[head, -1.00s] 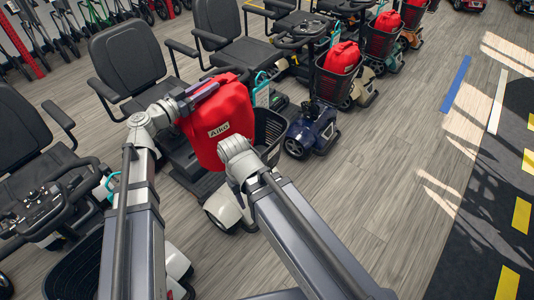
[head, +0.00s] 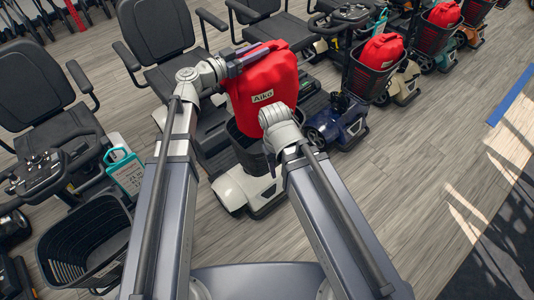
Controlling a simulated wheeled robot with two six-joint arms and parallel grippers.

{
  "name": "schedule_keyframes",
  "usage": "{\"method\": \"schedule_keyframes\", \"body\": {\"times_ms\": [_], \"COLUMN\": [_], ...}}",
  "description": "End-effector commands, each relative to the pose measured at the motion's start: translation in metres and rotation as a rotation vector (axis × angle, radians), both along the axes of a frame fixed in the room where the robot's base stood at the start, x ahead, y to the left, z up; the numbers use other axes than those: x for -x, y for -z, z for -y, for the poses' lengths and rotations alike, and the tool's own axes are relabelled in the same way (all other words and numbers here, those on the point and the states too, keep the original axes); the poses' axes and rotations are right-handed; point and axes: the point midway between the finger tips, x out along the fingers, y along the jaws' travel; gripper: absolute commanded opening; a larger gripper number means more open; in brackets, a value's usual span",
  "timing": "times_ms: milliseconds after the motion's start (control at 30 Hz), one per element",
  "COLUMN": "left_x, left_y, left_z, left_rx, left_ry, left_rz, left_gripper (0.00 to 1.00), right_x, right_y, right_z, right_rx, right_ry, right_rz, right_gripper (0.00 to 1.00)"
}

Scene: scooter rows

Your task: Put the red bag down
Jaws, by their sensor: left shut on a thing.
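The red bag (head: 268,83) has a pale label reading "Aiko". It hangs upright in front of me, above or partly over the dark basket (head: 248,148) of a white scooter (head: 240,188). I cannot tell whether it touches the basket. My left gripper (head: 246,60) is shut on the bag's upper left part. My right arm's wrist (head: 280,128) is in front of the bag's lower right side. It hides part of the bag and basket, and its gripper fingers are hidden.
An empty black basket (head: 82,245) stands at lower left. The wooden floor (head: 410,190) at right is clear.

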Motion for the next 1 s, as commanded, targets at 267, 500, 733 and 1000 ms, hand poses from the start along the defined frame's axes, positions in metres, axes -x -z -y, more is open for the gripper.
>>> {"method": "schedule_keyframes", "body": {"times_ms": [267,500,733,1000], "left_x": [0.000,0.000,0.000,0.000], "left_y": [0.048,0.064,0.072,0.114], "left_z": [0.000,0.000,0.000,0.000], "left_rx": [0.001,0.001,0.001,0.001], "left_ry": [0.000,0.000,0.000,0.000], "left_rz": [0.000,0.000,0.000,0.000], "left_gripper": [0.00,0.00,0.00,0.00], "right_x": [0.000,0.000,0.000,0.000], "right_y": [0.048,0.065,0.073,0.114], "right_z": [0.000,0.000,0.000,0.000], "right_rx": [0.000,0.000,0.000,0.000], "right_ry": [0.000,0.000,0.000,-0.001], "right_rz": [0.000,0.000,0.000,0.000], "right_gripper": [0.50,0.50,0.50,0.50]}}
